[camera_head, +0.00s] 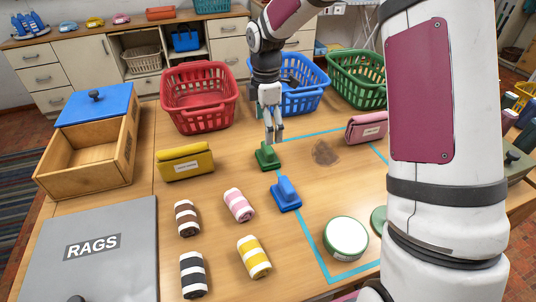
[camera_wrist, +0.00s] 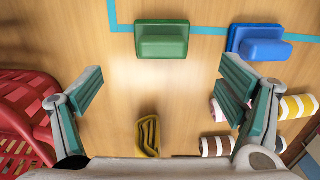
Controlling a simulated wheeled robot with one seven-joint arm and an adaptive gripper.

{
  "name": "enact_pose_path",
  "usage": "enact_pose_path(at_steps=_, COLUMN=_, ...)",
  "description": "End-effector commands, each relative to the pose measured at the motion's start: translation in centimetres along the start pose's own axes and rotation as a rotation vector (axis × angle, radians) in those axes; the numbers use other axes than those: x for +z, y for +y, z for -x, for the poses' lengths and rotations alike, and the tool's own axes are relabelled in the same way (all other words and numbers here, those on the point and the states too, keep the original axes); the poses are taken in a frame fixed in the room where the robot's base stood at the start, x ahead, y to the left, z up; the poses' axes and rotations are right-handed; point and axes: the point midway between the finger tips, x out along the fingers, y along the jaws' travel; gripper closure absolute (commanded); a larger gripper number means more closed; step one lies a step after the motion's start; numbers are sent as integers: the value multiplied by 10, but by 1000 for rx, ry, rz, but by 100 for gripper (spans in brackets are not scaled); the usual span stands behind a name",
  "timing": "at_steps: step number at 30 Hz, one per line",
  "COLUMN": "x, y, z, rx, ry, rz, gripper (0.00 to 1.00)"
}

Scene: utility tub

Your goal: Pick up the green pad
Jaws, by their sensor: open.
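The green pad (camera_head: 267,156) lies on the wooden table, just left of the teal tape line, with a raised grip on top. In the wrist view the green pad (camera_wrist: 162,40) lies at the top middle, beyond my fingertips. My gripper (camera_head: 273,135) is above and close to the pad in the head view. In the wrist view my gripper (camera_wrist: 162,85) has its two fingers wide apart with nothing between them. A gap shows between the fingers and the pad in the wrist view.
A blue pad (camera_head: 286,194) lies near the green one. A yellow pouch (camera_head: 185,162), striped rolls (camera_head: 238,205) and a round tin (camera_head: 346,237) lie around. Red (camera_head: 199,97), blue (camera_head: 298,102) and green (camera_head: 357,78) baskets stand behind.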

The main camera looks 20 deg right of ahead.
Motion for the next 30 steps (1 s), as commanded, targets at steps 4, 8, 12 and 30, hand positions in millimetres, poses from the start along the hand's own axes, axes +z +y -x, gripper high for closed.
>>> enact_pose_path(at_steps=4, x=0, y=0, z=-25, rx=-2, ry=0, rz=-1, gripper=12)
enact_pose_path(at_steps=8, x=0, y=0, z=-36, rx=0, ry=0, rz=-2, gripper=12)
enact_pose_path(at_steps=12, x=1, y=-1, z=-44, rx=-1, ry=0, rz=-2, gripper=12)
enact_pose_path(at_steps=30, x=3, y=-2, z=-90, rx=1, ry=-1, rz=-2, gripper=12)
